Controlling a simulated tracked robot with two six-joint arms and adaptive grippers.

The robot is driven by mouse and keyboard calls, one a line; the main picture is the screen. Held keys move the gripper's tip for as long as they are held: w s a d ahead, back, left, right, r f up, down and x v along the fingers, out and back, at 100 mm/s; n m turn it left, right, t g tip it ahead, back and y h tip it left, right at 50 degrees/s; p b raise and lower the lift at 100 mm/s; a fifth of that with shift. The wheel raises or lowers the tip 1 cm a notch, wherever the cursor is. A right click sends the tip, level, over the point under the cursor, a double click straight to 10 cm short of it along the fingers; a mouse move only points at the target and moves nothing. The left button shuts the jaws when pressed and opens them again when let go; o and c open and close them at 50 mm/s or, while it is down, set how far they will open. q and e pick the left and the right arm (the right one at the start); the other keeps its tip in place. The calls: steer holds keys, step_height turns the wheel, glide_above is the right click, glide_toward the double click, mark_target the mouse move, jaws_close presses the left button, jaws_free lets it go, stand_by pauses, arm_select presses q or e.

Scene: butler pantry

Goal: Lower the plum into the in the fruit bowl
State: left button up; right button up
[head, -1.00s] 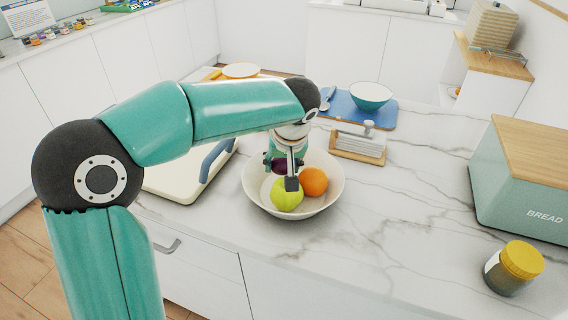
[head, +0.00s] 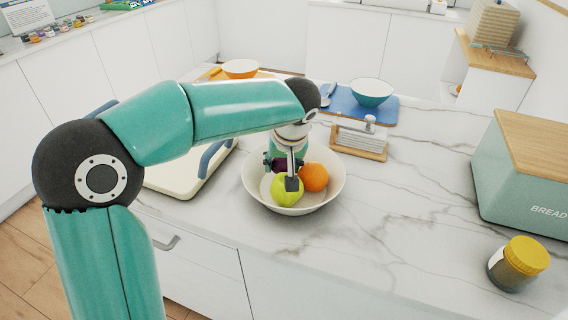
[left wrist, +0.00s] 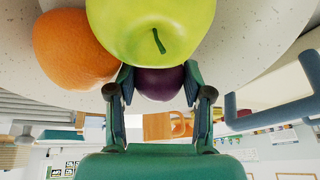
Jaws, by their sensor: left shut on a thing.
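The fruit bowl (head: 326,198) is white and round and stands on the marble counter. A green apple (head: 286,193) and an orange (head: 314,177) lie in it. My left gripper (head: 284,172) points down inside the bowl and is shut on the dark purple plum (head: 279,163). In the left wrist view the plum (left wrist: 159,84) sits between the two fingertips, partly hidden behind the green apple (left wrist: 150,22). The orange (left wrist: 72,50) is beside the apple there. I cannot tell whether the plum touches the bowl. My right gripper is not in view.
A cream board-like appliance with a blue handle (head: 213,160) stands left of the bowl. A slicer-like holder (head: 360,141) and a blue tray (head: 345,106) with a teal bowl (head: 372,93) lie behind. A bread box (head: 525,190) and a yellow-lidded jar (head: 518,263) stand right. Counter between is clear.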

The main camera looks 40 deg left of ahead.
arm_select(q)
steer(key=o, duration=1.3)
steer(key=shift+c, duration=0.2)
steer(key=shift+r, duration=0.1)
steer(key=v, duration=1)
steer(key=shift+s+d+r, duration=0.1)
steer(key=shift+r, duration=0.15)
steer(key=shift+s+d+r, duration=0.15)
steer(key=shift+s+r, duration=0.05)
steer(key=shift+r, duration=0.3)
